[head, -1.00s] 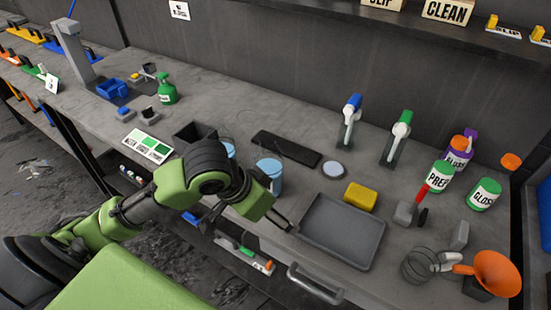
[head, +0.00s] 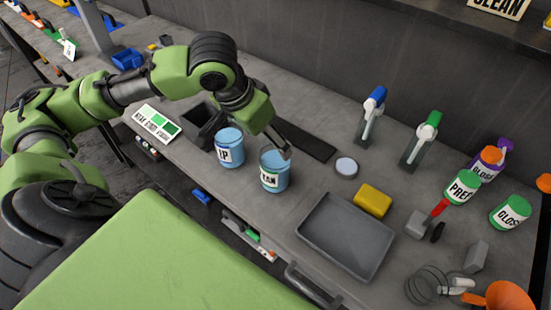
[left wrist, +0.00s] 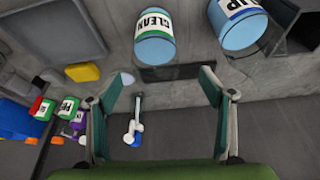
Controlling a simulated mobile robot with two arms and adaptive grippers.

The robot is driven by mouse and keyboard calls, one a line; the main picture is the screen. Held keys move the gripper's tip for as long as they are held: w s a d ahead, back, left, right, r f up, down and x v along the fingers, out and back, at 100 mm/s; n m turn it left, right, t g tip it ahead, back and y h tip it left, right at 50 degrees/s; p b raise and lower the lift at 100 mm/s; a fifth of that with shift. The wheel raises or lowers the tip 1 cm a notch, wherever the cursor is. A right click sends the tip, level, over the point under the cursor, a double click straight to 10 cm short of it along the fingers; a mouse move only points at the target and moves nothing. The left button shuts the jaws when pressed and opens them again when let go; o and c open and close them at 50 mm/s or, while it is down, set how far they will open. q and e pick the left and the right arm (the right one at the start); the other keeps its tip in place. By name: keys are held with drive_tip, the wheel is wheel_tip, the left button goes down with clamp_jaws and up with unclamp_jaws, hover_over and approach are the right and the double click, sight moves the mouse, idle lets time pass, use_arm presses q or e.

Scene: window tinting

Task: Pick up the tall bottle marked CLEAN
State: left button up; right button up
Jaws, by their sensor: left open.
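The light blue bottle marked CLEAN (head: 273,178) stands upright on the grey counter; in the head view its label is partly readable as "EAN". It also shows in the left wrist view (left wrist: 155,48), upside down in the picture with its label readable, beyond my fingertips. My left gripper (head: 252,142) is above and behind the bottle in the head view, one finger overlapping its top edge. In the left wrist view the gripper (left wrist: 157,84) has its fingers wide apart with nothing between them. Whether a finger touches the bottle is unclear. My right gripper is not seen.
A similar blue bottle (head: 229,150), its label partly readable as "IP", stands close on the left. A grey tray (head: 345,238) and yellow sponge (head: 372,200) lie to the right. Behind are a dark flat pad (head: 310,145) and a round pale disc (head: 346,167).

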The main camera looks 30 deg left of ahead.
use_arm(q)
drive_tip(key=shift+x, duration=0.9)
drive_tip(key=x, duration=0.4)
drive_tip(key=shift+s+d+f+p, duration=0.1)
drive_tip(key=shift+d+f+p, duration=0.3)
drive_tip(key=shift+f, duration=0.25)
drive_tip(key=c, duration=1.3)
